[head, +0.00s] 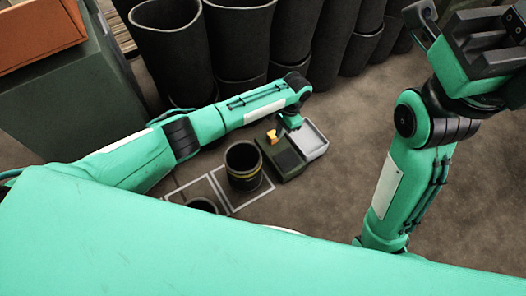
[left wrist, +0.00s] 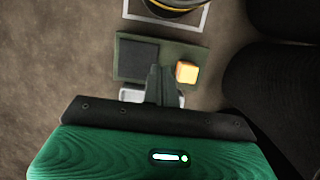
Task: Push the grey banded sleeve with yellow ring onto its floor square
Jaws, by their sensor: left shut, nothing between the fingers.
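The dark grey sleeve (head: 243,170) with a yellow ring stands upright in the middle of the head view. It stands over the white-outlined floor square (head: 262,195); whether its whole base is inside the lines I cannot tell.
The green board (head: 291,174) carries a dark pad and a yellow-orange block (head: 272,136); a pale grey tray (head: 316,140) adjoins it. Another sleeve (head: 203,205) in a neighbouring outline is partly hidden by my body. Large dark cylinders (head: 240,40) line the back.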

